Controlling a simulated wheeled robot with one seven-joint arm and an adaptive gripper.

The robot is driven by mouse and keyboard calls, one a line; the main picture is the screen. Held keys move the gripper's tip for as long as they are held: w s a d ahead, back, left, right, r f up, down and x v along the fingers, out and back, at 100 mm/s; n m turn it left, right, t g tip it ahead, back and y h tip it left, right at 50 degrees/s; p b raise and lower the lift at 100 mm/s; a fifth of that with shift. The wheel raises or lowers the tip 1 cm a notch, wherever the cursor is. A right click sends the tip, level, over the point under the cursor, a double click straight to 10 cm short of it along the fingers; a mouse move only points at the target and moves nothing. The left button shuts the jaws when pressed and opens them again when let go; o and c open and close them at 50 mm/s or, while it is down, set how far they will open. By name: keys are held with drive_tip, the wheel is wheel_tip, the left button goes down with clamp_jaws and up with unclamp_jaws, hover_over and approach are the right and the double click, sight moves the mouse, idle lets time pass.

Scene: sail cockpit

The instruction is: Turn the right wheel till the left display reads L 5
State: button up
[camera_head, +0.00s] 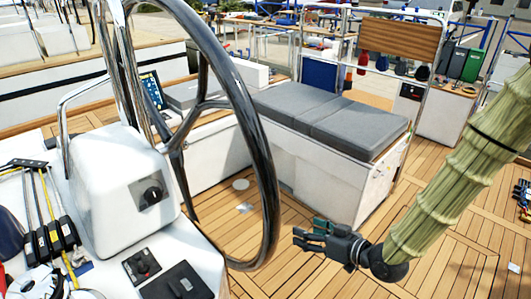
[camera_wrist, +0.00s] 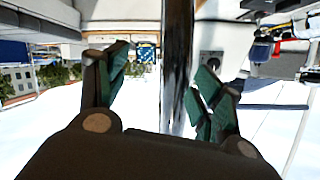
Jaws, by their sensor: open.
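A large wheel with a glossy dark rim (camera_head: 272,190) and dark spokes stands upright at the centre left of the head view. My gripper (camera_head: 297,236) is open just right of the rim's lower right part, its fingers pointing left towards it, with a small gap in the picture. In the wrist view the dark rim (camera_wrist: 177,65) runs vertically between the spread green-padded fingers of my gripper (camera_wrist: 162,68), touching neither. A lit display (camera_head: 152,90) shows behind the wheel; its reading is too small to tell. I see only one wheel.
A white pedestal (camera_head: 115,190) with a black knob stands left of the wheel. Ropes and clutches (camera_head: 50,225) lie at far left. A grey-cushioned bench (camera_head: 330,118) stands behind my gripper. The wooden deck (camera_head: 320,275) below is clear.

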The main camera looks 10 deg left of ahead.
sight(271, 164)
drive_tip(key=w+a+r+n+y+p, duration=0.1)
drive_tip(key=a+r+n+y, duration=0.15)
drive_tip(key=r, duration=0.65)
drive_tip(key=w+a+r+n+y+p, duration=0.1)
drive_tip(key=r+n+y, duration=0.15)
drive_tip(key=r, duration=0.65)
drive_tip(key=p+x, duration=0.1)
drive_tip(key=x, duration=0.2)
drive_tip(key=p+x, duration=0.1)
drive_tip(key=x, duration=0.3)
drive_tip(key=p+x, duration=0.1)
drive_tip(key=x, duration=0.2)
drive_tip(key=shift+s+a, duration=0.1)
drive_tip(key=shift+a, duration=0.4)
drive_tip(key=c, duration=1.4)
drive_tip(key=shift+f, duration=0.1)
